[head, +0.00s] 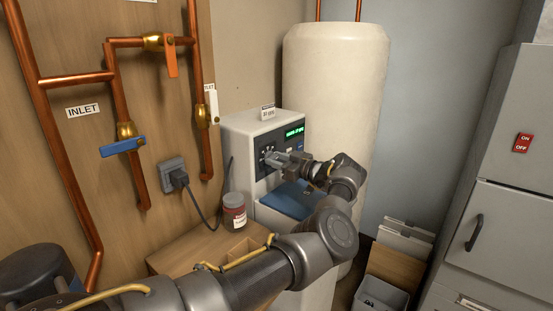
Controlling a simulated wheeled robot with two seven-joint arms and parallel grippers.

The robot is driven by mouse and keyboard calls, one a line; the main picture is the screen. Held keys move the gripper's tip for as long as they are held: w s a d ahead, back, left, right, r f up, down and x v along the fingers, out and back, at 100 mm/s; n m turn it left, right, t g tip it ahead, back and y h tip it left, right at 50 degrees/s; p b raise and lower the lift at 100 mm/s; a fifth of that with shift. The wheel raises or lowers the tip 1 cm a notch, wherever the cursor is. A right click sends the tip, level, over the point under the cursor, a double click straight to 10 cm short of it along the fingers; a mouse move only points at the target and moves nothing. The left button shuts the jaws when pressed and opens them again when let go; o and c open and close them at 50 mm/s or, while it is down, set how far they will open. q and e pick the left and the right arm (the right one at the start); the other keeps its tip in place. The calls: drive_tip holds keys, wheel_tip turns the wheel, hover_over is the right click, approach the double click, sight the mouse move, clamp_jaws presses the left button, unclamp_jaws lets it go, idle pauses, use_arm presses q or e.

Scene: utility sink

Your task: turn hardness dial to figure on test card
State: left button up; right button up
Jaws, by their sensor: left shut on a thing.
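The white water softener cabinet (240,135) stands in front of the tall cream tank. Its dark control panel (298,146) carries a small green-lit display (294,131). My left gripper (270,158) reaches in from the right side of the panel, and its fingers are shut on the hardness dial at the panel's left part. The fingers hide the dial, so its pointer cannot be read. The small white test card (268,112) stands upright on top of the cabinet; its print is too small to read. My right gripper is not in view.
A blue lid (290,200) is below the panel, under my left wrist. A jar with a red label (234,212) stands on a wooden box (180,252). Copper pipes (128,90) with blue, orange and white valve levers line the left wall. A grey cabinet (510,220) stands right.

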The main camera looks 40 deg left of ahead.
use_arm(q)
drive_tip(key=shift+d+f+m, duration=0.1)
drive_tip(key=shift+f+m, duration=0.15)
drive_tip(key=shift+m, duration=0.65)
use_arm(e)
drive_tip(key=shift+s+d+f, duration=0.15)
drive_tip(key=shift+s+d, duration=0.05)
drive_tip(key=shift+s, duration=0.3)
use_arm(q)
drive_tip(key=o, duration=0.9)
drive_tip(key=shift+o, duration=0.4)
drive_tip(key=shift+r, duration=0.2)
drive_tip(key=shift+d, duration=0.25)
drive_tip(key=d+b, duration=0.2)
drive_tip(key=d, duration=0.8)
drive_tip(key=shift+d+b, duration=0.15)
drive_tip(key=shift+b, duration=0.15)
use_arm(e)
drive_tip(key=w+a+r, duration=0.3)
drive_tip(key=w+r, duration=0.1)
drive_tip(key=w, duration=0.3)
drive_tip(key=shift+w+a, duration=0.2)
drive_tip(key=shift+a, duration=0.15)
use_arm(q)
drive_tip(key=shift+w, duration=0.2)
